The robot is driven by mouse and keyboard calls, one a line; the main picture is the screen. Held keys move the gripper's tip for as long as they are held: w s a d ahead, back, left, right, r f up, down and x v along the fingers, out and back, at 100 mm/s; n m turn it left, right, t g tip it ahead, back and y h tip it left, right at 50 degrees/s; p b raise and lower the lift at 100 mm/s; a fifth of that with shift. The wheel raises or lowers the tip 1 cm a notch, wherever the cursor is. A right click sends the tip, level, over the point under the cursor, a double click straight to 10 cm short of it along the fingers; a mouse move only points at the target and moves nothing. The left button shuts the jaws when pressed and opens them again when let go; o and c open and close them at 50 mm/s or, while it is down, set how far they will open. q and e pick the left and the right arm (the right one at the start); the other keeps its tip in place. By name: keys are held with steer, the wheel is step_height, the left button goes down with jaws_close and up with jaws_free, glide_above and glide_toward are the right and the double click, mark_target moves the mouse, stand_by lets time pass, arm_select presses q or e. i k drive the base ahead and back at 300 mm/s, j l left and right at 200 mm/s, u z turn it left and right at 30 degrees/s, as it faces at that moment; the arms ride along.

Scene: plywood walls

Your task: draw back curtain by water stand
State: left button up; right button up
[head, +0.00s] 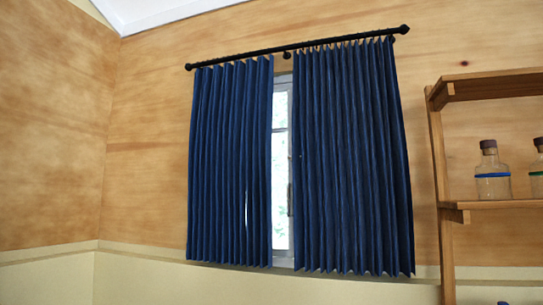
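Two dark blue pleated curtains hang from a black rod (290,48) on the plywood wall in the head view. The left curtain (230,165) covers the left part of the window, and the right curtain (352,165) covers the right part. A narrow gap between them shows the window (280,170) with its pale frame and bright outdoors. The right curtain hangs nearer to the wooden stand (440,190) that holds bottles. Neither of my grippers is in view.
The stand's shelves at the right edge hold a corked bottle with a blue band (492,178) and one with a green band (537,182). The stand is cut off by the picture edge. Bare wall lies left of the curtains.

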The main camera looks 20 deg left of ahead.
mark_target(267, 67)
steer(key=i+j+z, duration=0.25)
steer(key=j, duration=1.1)
steer(key=k+j+z, duration=0.1)
steer(key=j+z, duration=0.15)
steer(key=j, duration=1.05)
steer(key=l+u, duration=0.35)
steer(key=l, duration=0.35)
steer(key=l+u, duration=0.3)
steer(key=l, duration=0.4)
steer(key=l+u, duration=0.35)
steer(key=l, duration=0.35)
steer(key=k, duration=0.05)
